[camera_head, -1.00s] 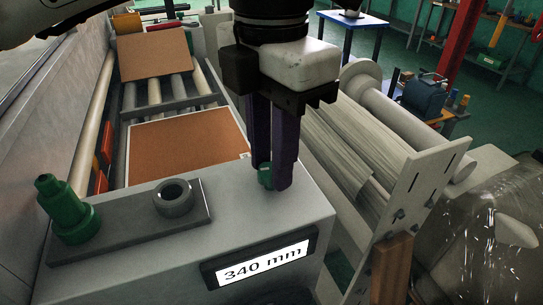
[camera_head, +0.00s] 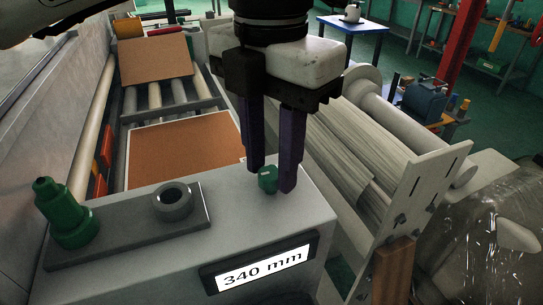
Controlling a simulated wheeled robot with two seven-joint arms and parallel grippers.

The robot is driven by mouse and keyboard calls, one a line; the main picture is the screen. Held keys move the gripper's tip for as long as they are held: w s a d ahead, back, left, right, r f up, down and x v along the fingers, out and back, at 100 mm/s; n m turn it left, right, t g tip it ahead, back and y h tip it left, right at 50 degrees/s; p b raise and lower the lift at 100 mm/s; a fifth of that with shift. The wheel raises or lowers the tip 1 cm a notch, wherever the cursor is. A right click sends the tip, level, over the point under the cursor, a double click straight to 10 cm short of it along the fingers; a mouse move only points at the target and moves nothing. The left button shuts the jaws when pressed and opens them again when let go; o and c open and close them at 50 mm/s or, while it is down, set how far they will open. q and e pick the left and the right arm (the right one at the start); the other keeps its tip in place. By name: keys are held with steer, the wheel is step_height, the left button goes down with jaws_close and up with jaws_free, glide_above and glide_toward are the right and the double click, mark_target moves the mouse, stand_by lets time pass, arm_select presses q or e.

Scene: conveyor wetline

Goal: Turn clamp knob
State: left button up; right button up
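The clamp knob (camera_head: 268,179) is a small green knob on top of the grey machine housing (camera_head: 310,205), near its right rear corner. My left gripper (camera_head: 271,178) points down over it with two dark purple fingers. The fingers are spread apart, one to the left and behind the knob, the other at its right. A gap shows between the knob and the left finger; whether the right finger touches the knob I cannot tell. My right gripper is not in the view.
A green stepped fitting (camera_head: 67,214) and a grey ring (camera_head: 173,201) stand on a dark plate (camera_head: 130,238) at the left of the housing. A display (camera_head: 262,267) reads 340 mm. Brown boards lie on the roller conveyor (camera_head: 155,105) behind. A slotted bracket (camera_head: 425,190) stands at right.

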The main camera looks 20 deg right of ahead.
mark_target(271, 172)
arm_select(q)
steer(key=shift+o, duration=1.2)
step_height(271, 172, up, 10)
steer(key=p, duration=0.1)
steer(key=shift+r, duration=0.15)
